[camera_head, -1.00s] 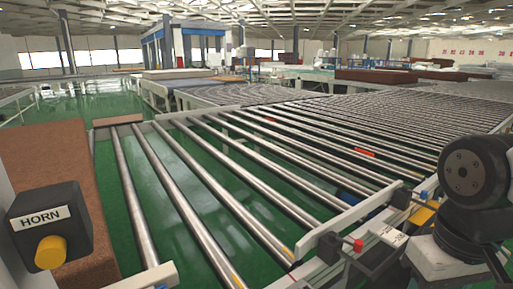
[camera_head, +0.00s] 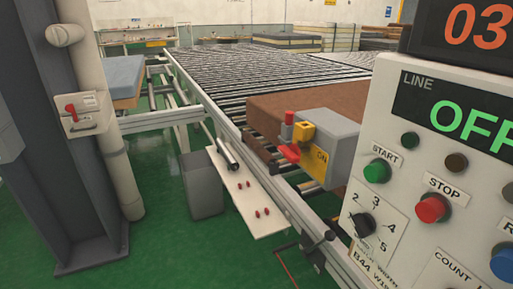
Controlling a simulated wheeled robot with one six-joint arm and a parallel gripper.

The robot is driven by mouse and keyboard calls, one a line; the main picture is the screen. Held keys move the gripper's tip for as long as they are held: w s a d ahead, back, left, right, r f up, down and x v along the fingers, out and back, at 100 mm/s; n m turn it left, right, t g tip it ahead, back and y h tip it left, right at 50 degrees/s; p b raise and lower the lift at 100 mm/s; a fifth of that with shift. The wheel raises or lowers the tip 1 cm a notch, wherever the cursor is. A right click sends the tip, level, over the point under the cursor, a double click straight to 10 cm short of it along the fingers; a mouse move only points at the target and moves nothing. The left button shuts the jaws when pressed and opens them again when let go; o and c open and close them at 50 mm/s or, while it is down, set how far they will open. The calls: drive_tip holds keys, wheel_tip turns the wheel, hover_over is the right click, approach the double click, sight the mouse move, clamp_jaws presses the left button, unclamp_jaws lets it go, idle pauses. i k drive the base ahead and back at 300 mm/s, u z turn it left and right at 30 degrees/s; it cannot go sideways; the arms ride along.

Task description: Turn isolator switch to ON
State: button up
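A grey box (camera_head: 338,142) stands beside the conveyor, just left of the control panel. I cannot tell the handle's exact setting. A second, pale switch box (camera_head: 88,125) with a red lever (camera_head: 71,113) is fixed to the post at the left; its labels are too small to read. I cannot tell which of the two is the isolator switch. My gripper is not in view.
A control panel (camera_head: 395,130) fills the right side, with a green "OFF" display (camera_head: 470,122), START and STOP buttons and a dial. A roller conveyor (camera_head: 250,68) carries a brown block (camera_head: 270,105).

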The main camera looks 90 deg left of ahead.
sight(293, 153)
drive_tip(key=u, duration=3.05)
drive_tip(key=k, duration=0.6)
drive_tip(key=z, duration=0.45)
drive_tip(key=i, duration=0.5)
drive_tip(key=u, duration=0.05)
